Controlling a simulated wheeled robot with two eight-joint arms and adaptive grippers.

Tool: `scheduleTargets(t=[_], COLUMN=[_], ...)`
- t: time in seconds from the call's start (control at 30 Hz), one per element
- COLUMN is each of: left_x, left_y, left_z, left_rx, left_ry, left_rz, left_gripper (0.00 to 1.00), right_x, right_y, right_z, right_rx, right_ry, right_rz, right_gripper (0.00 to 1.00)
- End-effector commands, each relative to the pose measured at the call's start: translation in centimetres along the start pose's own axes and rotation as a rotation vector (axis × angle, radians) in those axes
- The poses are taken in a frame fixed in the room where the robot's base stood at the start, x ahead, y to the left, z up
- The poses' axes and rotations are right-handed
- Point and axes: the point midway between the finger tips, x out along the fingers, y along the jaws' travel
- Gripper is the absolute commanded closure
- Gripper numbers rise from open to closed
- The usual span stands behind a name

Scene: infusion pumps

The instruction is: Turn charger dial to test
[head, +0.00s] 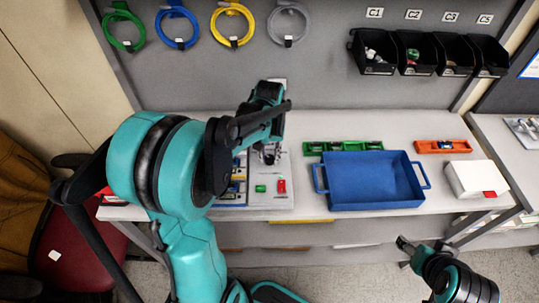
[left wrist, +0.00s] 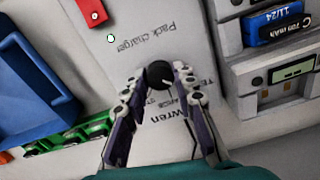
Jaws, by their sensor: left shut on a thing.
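The pack charger (head: 285,167) is a pale panel on the bench, partly hidden by my left gripper in the head view. Its black round dial (left wrist: 160,73) shows in the left wrist view, with a white pointer line slanting to the lower right. Printed text around the dial is partly covered; "Pack charger" reads clearly. My left gripper (left wrist: 156,79) is shut on the dial, one finger on each side. In the head view the dial is hidden behind this gripper (head: 268,153). My right gripper (head: 408,250) is at the lower right, off the bench; its finger opening is unclear.
A blue tray (head: 375,205) stands right of the charger, with green holders (head: 343,147) behind it. An orange holder (head: 441,146) and a white box (head: 477,178) are farther right. In the left wrist view, a device with a small display (left wrist: 290,86) sits close on the right.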

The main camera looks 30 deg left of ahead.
Motion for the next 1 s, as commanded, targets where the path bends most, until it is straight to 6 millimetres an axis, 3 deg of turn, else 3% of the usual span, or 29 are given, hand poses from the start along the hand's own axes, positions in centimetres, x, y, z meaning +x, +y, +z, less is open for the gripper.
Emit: scheduleTargets(t=[0.07, 0.1, 0.17, 0.57, 1.0], left_x=[0.0, 0.0, 0.0, -0.8, -9.6], left_y=[0.0, 0.0, 0.0, 0.0, 0.0], left_z=[0.0, 0.0, 0.0, 0.0, 0.0], left_rx=[-0.001, -0.001, 0.000, 0.000, 0.000], left_ry=[0.000, 0.000, 0.000, 0.000, 0.000], left_rz=[0.000, 0.000, 0.000, 0.000, 0.000], left_gripper=[1.00, 0.63, 0.52, 0.52, 0.52], right_x=[0.0, 0.0, 0.0, 0.0, 0.0], right_y=[0.0, 0.0, 0.0, 0.0, 0.0], right_z=[0.0, 0.0, 0.0, 0.0, 0.0], right_rx=[0.000, 0.000, 0.000, 0.000, 0.000], right_ry=[0.000, 0.000, 0.000, 0.000, 0.000], right_rz=[0.000, 0.000, 0.000, 0.000, 0.000], right_gripper=[0.37, 0.37, 0.37, 0.37, 0.37])
